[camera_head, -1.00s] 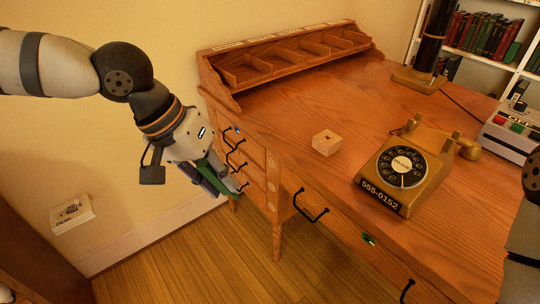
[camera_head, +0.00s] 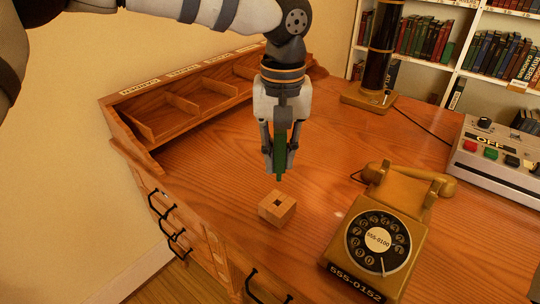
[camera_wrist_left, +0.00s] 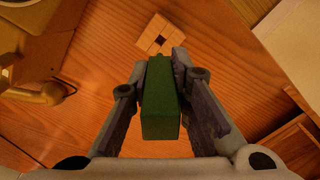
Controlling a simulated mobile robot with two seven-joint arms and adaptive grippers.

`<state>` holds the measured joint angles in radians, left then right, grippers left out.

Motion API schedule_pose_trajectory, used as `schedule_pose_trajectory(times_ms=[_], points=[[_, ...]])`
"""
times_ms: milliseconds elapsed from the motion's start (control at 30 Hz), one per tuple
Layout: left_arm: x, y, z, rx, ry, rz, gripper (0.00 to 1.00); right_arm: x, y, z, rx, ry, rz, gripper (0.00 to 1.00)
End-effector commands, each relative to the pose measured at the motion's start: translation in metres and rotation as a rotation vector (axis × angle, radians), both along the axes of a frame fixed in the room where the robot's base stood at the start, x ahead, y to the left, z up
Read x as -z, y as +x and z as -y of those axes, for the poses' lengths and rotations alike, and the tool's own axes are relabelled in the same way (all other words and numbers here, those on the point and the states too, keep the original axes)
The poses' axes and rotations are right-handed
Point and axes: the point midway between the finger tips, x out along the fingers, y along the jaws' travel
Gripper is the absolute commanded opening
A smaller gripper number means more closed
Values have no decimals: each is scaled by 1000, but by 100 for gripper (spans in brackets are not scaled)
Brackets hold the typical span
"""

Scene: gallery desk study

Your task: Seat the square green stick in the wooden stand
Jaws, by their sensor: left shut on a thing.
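The square green stick (camera_head: 280,155) hangs upright between the fingers of my left gripper (camera_head: 279,165), which is shut on it. It also shows large in the left wrist view (camera_wrist_left: 160,100), between both fingers. The wooden stand (camera_head: 270,212) is a small pale block with a square hole in its top, on the desk. In the head view the stick's lower end is above the stand and apart from it. In the left wrist view the stand (camera_wrist_left: 172,36) lies past the stick's far end. My right gripper is not in view.
A gold rotary telephone (camera_head: 410,245) stands on the desk (camera_head: 225,150) right of the stand. A wooden organizer (camera_head: 150,105) lines the back left. A lamp base (camera_head: 368,97) and a button box (camera_head: 500,160) stand farther right. Desk around the stand is clear.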

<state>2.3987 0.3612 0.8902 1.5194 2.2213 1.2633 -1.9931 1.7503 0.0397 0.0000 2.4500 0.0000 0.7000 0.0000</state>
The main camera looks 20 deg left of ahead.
Motion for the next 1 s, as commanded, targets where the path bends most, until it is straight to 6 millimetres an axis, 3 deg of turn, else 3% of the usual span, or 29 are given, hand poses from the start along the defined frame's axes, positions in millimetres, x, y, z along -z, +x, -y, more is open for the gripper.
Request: schedule_pose_trajectory(times_ms=[233,667,1000], points=[[-2,-1,0,1,-3,4,0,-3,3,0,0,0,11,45],[47,-1,-1,2,0,-1,0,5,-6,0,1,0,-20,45],[50,0,0,1,-2,3,0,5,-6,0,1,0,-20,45]])
